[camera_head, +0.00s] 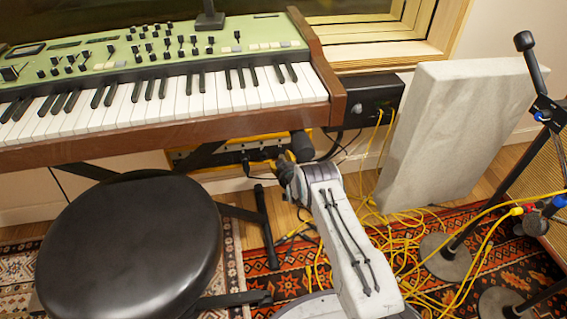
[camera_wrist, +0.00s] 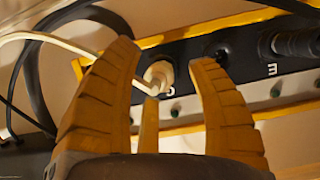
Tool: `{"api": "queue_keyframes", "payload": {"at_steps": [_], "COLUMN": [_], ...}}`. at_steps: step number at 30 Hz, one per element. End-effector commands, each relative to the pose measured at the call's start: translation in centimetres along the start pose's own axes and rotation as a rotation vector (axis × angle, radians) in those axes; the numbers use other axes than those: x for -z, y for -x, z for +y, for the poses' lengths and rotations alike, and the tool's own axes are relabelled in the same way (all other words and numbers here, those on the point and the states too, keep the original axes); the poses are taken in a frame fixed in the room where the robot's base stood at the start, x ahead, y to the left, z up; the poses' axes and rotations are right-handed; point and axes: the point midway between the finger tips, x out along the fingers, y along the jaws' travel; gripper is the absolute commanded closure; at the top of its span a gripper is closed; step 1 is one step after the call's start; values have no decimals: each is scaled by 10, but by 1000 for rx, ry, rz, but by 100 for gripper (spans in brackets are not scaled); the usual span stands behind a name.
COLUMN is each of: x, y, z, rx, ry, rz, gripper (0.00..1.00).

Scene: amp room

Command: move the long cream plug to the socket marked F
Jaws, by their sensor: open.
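A cream plug (camera_wrist: 159,74) sits against the dark socket strip (camera_wrist: 188,52) in the wrist view, with a cream cable (camera_wrist: 62,37) running off left. A letter beside the plug is partly hidden. A mark like a sideways E (camera_wrist: 272,70) lies right of it. I cannot make out an F. In the head view my gripper (camera_head: 285,162) is at the strip under the keyboard; the plug is not clear there.
A black plug (camera_wrist: 297,43) fills a place at the strip's right end, and black cables (camera_wrist: 30,80) loop at the left. In the head view a black stool (camera_head: 130,245) stands left of my arm, a grey panel (camera_head: 440,130) at the right, and yellow cables (camera_head: 400,250) litter the rug.

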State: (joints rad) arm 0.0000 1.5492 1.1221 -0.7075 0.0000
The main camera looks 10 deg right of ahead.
Motion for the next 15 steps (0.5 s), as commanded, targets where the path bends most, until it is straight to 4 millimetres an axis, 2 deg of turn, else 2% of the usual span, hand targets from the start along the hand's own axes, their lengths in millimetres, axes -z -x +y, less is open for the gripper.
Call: {"api": "queue_keyframes", "payload": {"at_steps": [4, 5, 15], "x": [0, 0, 0], "y": [0, 0, 0], "z": [0, 0, 0], "rx": [0, 0, 0], "ry": [0, 0, 0], "rz": [0, 0, 0], "gripper": [47, 45, 75]}}
